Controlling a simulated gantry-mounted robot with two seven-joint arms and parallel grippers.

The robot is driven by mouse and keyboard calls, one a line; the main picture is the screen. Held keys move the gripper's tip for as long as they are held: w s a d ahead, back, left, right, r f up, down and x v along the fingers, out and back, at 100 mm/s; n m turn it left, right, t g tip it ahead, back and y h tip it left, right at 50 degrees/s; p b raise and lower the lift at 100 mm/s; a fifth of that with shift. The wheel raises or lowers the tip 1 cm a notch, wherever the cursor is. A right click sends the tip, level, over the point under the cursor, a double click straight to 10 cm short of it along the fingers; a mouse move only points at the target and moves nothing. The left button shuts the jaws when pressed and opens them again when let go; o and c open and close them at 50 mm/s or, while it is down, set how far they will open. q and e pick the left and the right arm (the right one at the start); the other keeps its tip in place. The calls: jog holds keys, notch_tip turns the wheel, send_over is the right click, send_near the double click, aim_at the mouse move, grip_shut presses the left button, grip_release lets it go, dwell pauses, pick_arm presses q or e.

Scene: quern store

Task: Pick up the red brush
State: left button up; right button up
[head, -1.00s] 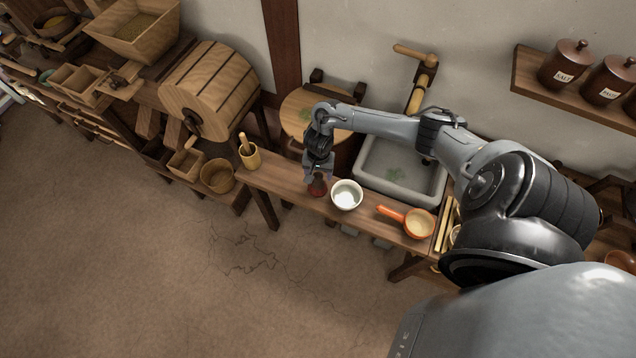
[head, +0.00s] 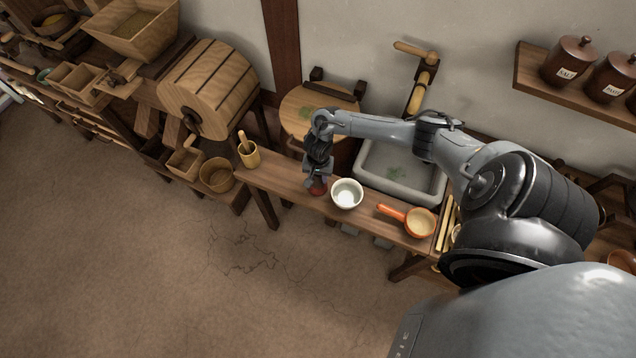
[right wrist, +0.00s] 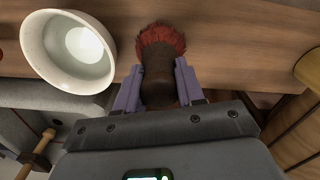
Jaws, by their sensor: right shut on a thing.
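The red brush (head: 318,189) is on the wooden bench, just left of the white bowl in the head view. In the right wrist view the brush (right wrist: 160,66) shows a dark brown handle and red bristles at its far end. My right gripper (head: 317,181) is low over the bench, and its fingers are shut on the brush's handle. In the right wrist view the purple-grey fingers of the gripper (right wrist: 158,88) lie on both sides of the handle. Whether the bristles still touch the bench is hard to tell. My left gripper is out of view.
The white bowl (head: 347,194) stands close beside the brush. An orange-handled pan (head: 418,223) is farther right on the wooden bench (head: 290,187). A mortar with pestle (head: 249,156) stands at the bench's left end. A stone sink (head: 400,187) lies behind.

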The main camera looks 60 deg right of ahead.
grip_shut()
jog(key=shift+r, duration=0.3)
notch_tip(320, 180, up, 9)
jog(key=p, duration=0.3)
jog(key=shift+r, duration=0.2)
